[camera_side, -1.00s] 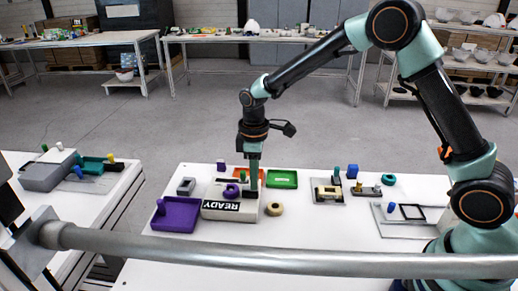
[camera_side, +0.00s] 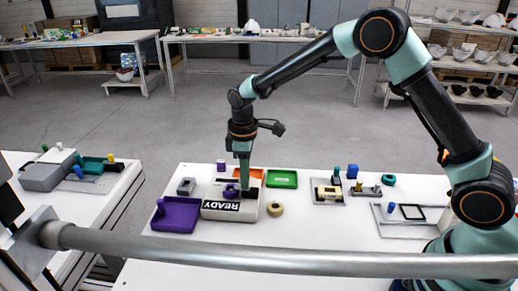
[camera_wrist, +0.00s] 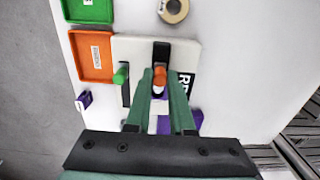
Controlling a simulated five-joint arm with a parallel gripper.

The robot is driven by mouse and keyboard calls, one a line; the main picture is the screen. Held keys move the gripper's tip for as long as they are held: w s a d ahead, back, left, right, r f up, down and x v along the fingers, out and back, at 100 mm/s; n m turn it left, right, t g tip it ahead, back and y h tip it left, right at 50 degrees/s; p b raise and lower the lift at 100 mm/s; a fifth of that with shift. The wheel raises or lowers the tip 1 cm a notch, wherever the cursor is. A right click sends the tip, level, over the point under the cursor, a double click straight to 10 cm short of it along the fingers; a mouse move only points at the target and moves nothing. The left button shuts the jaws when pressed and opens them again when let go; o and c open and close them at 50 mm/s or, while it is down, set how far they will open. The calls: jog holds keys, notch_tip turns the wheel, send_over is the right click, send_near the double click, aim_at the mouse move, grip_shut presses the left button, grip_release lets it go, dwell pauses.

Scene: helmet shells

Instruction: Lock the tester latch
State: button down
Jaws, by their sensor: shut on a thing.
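The tester is a pale box with a READY label (camera_side: 222,209), standing on the white table in the side view. Its pale top also shows in the wrist view (camera_wrist: 137,48). My gripper (camera_side: 244,190) points down over it. In the wrist view my gripper's fingers (camera_wrist: 160,76) are closed around an orange-topped knob (camera_wrist: 159,72), which stands at a black slotted piece on the tester and looks like the latch handle. A green knob (camera_wrist: 121,75) stands beside a second black slot. A purple part (camera_wrist: 163,125) shows between the fingers, partly hidden.
A purple tray (camera_side: 174,216) is at the tester's left. An orange tray (camera_wrist: 91,57) and a green tray (camera_side: 282,178) lie behind it. A tan ring (camera_side: 275,209) lies to the right. Small fixtures (camera_side: 328,192) stand further right. A blurred grey bar (camera_side: 290,262) crosses the foreground.

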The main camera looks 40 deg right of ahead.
jog(key=c, duration=0.8)
grip_release()
jog(key=shift+w+a, duration=0.2)
jog(key=shift+a, duration=0.05)
jog(key=shift+o, duration=0.2)
jog(key=shift+d, duration=0.1)
jog(key=shift+r, duration=0.1)
notch_tip(320, 180, up, 12)
jog(key=shift+s, duration=0.1)
